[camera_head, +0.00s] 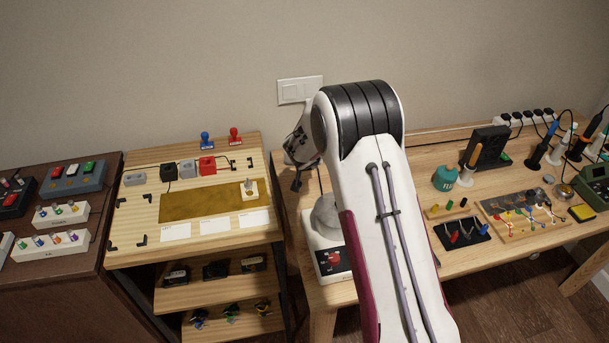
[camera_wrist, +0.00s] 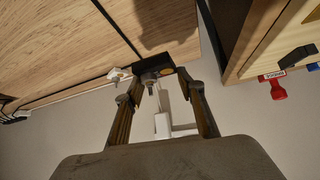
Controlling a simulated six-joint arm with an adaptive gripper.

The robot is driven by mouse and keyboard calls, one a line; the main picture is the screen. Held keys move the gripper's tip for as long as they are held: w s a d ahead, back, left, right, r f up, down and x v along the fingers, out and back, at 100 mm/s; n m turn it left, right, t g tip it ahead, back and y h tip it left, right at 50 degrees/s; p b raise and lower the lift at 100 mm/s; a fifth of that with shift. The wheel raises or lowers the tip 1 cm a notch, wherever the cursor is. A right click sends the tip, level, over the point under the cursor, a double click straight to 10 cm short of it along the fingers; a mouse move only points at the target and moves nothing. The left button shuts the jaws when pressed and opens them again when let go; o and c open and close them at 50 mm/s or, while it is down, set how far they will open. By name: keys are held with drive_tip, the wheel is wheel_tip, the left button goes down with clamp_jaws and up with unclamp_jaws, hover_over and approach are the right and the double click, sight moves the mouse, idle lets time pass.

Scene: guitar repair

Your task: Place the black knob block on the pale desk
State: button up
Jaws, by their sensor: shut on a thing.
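My gripper (camera_wrist: 160,88) is shut on the black knob block (camera_wrist: 177,66), which sits between its two fingertips in the wrist view. A grey knob-like part and an orange patch show on the block. In the head view, my gripper (camera_head: 296,172) is beyond my arm, near the left end of the pale desk (camera_head: 440,262). My arm hides much of it there, and I cannot pick out the block. The wrist view also shows pale wood (camera_wrist: 55,45) beyond the block. I cannot tell whether the block touches it.
A pale shelf unit (camera_head: 133,215) with a brown mat stands left of the desk, across a narrow gap. A white device with a red knob (camera_head: 331,262) is on the desk's left end. Tool boards, a teal container (camera_head: 445,177) and a black stand (camera_head: 487,148) occupy the right side.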

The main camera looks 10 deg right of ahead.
drive_tip(key=shift+f, duration=1.65)
drive_tip(key=shift+f, duration=2.05)
drive_tip(key=shift+f, duration=0.1)
drive_tip(key=o, duration=1.3)
drive_tip(key=shift+o, duration=0.2)
drive_tip(key=shift+v, duration=0.95)
drive_tip(key=v, duration=1)
